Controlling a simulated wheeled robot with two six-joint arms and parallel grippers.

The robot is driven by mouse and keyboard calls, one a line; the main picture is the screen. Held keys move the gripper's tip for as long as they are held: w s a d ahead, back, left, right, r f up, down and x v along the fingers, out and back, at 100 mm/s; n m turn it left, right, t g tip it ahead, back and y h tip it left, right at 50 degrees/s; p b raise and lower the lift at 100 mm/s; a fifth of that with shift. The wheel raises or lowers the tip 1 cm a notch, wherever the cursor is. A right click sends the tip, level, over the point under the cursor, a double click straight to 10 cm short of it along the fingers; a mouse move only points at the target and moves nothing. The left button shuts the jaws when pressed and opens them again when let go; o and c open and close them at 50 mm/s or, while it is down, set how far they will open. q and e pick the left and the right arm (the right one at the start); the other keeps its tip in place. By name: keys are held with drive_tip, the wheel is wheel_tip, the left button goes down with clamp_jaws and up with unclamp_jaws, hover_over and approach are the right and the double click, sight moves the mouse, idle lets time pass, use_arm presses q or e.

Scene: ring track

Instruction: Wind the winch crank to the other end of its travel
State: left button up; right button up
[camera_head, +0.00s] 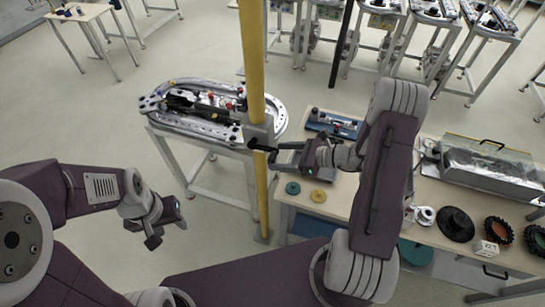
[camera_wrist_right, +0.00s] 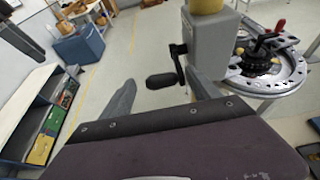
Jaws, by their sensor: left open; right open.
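The winch is a grey box (camera_head: 259,133) on a yellow post (camera_head: 252,60); the box also shows large in the right wrist view (camera_wrist_right: 210,45). Its crank has a dark arm and a black handle (camera_wrist_right: 163,80), which points left from the box in that view. My right gripper (camera_head: 282,158) is open beside the post. In the right wrist view its fingers (camera_wrist_right: 160,92) stand either side of the handle in the picture; I cannot tell whether they touch it. My left gripper (camera_head: 146,236) is open and empty at lower left, away from the winch.
A ring track (camera_head: 270,118) on a stand is behind the post. A workbench (camera_head: 335,205) at right carries a clear-covered case (camera_head: 490,160), discs and dark wheels. A black pole (camera_head: 341,45) stands behind.

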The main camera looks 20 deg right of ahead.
sight(273, 156)
drive_tip(key=x, duration=0.3)
drive_tip(key=shift+w+d+f, duration=0.1)
drive_tip(key=shift+w+a+b, duration=0.15)
drive_tip(key=shift+a+b, duration=0.15)
